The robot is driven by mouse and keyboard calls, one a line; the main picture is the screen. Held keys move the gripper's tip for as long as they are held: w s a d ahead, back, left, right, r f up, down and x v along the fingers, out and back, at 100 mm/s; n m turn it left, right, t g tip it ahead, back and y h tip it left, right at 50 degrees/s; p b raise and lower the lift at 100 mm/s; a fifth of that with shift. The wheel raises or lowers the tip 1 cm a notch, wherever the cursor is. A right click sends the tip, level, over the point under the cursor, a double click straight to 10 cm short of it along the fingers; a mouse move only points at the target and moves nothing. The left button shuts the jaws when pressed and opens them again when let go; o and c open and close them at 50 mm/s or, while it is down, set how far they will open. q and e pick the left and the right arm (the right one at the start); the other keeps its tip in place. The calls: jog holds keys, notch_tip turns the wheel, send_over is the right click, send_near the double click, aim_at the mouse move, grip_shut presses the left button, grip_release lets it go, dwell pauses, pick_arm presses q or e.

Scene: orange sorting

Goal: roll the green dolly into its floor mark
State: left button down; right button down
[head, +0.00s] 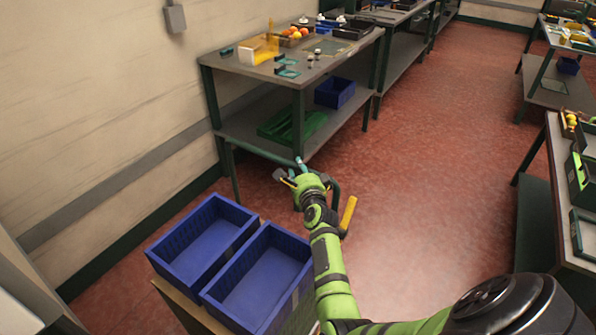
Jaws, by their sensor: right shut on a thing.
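The dolly stands at the lower left, carrying two open blue crates, and mostly hidden under them. Its dark green push handle (262,154) rises behind the crates as a bent tube. My right gripper (291,174) is shut on the handle near its right end; the hand partly hides the grip. The left blue crate (167,263) and the right blue crate (222,310) both look empty. My left gripper is not in view.
A workbench (228,68) with oranges on top and a blue bin (335,92) on its lower shelf stands just beyond the handle. The wall (95,120) is close on the left. Red floor (430,150) is clear to the right, up to another bench (556,190).

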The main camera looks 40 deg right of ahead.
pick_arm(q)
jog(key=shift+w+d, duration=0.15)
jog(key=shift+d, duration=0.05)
pick_arm(e)
jog(key=shift+a+f, duration=0.15)
jog(key=shift+f, duration=0.05)
